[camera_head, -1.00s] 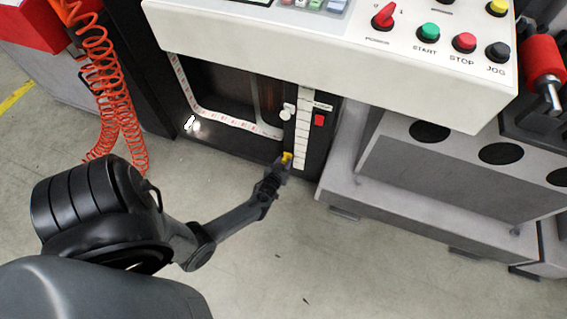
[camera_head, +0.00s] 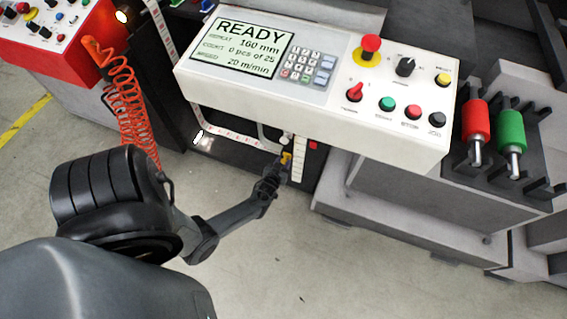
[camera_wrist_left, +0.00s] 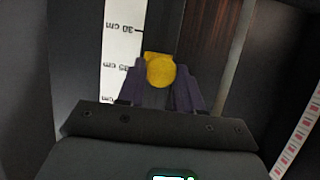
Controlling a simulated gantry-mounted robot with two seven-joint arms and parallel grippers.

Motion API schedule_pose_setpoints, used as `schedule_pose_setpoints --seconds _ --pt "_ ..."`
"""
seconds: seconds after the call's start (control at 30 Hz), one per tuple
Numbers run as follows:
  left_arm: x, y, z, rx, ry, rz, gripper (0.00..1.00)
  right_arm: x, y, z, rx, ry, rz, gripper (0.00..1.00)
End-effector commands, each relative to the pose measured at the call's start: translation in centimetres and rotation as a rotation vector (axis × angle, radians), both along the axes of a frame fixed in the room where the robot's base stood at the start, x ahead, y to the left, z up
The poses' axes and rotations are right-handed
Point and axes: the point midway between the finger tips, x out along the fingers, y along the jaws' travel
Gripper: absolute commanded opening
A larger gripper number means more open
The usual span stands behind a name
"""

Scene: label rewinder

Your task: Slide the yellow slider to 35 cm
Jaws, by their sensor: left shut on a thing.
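The yellow slider (camera_head: 286,158) is on the dark front post of the machine, just left of a white vertical scale strip (camera_head: 299,165). It shows as a round yellow knob (camera_wrist_left: 160,70) in the left wrist view. My left gripper (camera_head: 281,163) is shut on the knob, one dark finger on each side. In the left wrist view the scale strip (camera_wrist_left: 121,50) shows upside-down labels. My right gripper is not in view.
The white control panel (camera_head: 330,95) overhangs the scale's upper part. A white knob (camera_head: 285,140) is just above the slider, and a red tag (camera_head: 313,146) is right of the scale. Orange coiled hose (camera_head: 128,100) hangs at left. The floor in front is clear.

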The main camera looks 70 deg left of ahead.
Motion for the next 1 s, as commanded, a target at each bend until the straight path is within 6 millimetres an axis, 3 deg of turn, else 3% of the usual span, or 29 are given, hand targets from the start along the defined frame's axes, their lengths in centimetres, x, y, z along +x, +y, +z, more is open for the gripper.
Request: schedule_pose_setpoints --seconds 0.03,0.1,0.47,0.5,0.63,0.67,1.0 --pt "0.04 0.02 1.07 0.001 -0.002 0.000 0.00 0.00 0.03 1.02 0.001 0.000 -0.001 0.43" --pt "0.03 0.02 1.35 0.001 -0.002 0.000 0.00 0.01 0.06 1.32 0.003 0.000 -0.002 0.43" --pt "0.24 0.12 1.67 0.006 -0.009 0.000 0.00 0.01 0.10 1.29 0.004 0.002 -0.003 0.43" --pt "0.26 0.13 1.70 0.007 -0.010 0.000 0.36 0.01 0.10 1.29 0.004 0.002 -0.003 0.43" --pt "0.21 0.10 1.62 0.005 -0.008 0.000 0.56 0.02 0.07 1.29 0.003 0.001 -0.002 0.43" --pt "0.18 0.08 1.58 0.005 -0.007 -0.001 0.60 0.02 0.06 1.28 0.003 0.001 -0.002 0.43" --pt "-0.09 -0.14 1.49 0.000 -0.002 -0.001 0.60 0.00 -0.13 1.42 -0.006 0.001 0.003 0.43"
